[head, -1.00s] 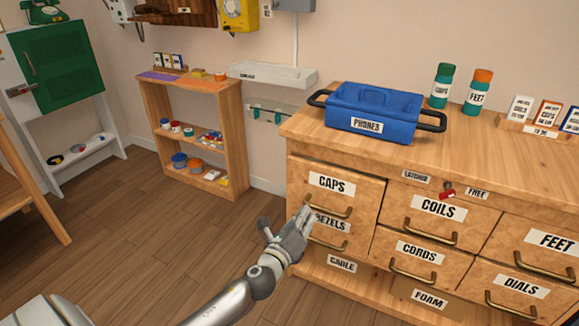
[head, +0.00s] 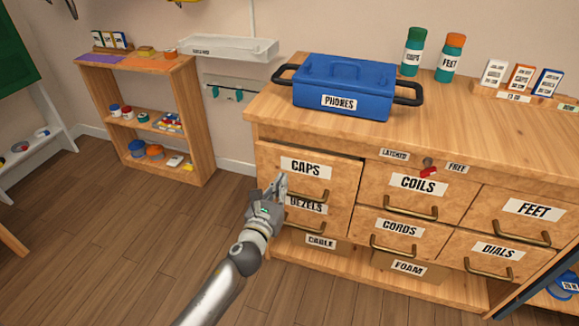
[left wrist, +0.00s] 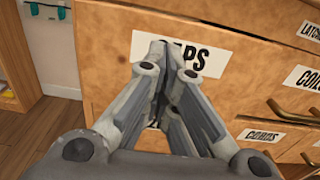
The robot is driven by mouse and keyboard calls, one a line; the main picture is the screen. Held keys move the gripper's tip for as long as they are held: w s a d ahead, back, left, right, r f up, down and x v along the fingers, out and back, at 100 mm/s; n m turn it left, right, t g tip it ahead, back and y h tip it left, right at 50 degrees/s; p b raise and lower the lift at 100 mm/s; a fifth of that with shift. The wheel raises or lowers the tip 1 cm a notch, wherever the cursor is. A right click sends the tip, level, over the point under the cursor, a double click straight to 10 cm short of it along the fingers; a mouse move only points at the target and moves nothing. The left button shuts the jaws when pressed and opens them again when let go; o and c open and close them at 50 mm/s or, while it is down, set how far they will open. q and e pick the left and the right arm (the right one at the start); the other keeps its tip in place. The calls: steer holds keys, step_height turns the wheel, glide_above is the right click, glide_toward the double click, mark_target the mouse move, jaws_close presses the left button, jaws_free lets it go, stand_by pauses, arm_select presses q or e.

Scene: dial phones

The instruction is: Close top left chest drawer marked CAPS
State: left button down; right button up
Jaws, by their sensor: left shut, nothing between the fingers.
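The CAPS drawer (head: 333,169) is at the top left of the wooden chest (head: 480,137). Its front stands a little forward of the drawers to its right, so it looks partly open. My left gripper (head: 280,184) is shut and empty, in front of the drawer's lower left part. In the left wrist view the closed fingers (left wrist: 168,85) point at the CAPS drawer front (left wrist: 110,60) and cover part of its label. I cannot tell whether they touch it. My right gripper is not in view.
Other drawers, such as COILS (head: 430,192) and BEZELS (head: 306,207), surround it. A blue PHONES box (head: 345,85) stands on the chest top. A red key-like piece (head: 429,171) sits between LATCHED and FREE labels. A low shelf (head: 198,130) stands to the left; open floor lies before it.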

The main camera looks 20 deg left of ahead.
mark_target(294, 161)
arm_select(q)
steer(key=w+b, duration=0.1)
steer(key=w, duration=0.6)
steer(key=shift+d, duration=0.15)
steer(key=shift+w, duration=0.45)
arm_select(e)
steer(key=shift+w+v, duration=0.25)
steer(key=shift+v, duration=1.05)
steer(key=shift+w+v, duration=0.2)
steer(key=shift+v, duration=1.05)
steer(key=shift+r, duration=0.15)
arm_select(q)
steer(key=shift+w, duration=0.15)
steer(key=w+b, duration=0.1)
steer(key=w, duration=0.2)
steer(key=shift+f, duration=0.1)
steer(key=shift+w+b, duration=0.3)
steer(key=shift+b, duration=0.05)
steer(key=shift+r, duration=0.4)
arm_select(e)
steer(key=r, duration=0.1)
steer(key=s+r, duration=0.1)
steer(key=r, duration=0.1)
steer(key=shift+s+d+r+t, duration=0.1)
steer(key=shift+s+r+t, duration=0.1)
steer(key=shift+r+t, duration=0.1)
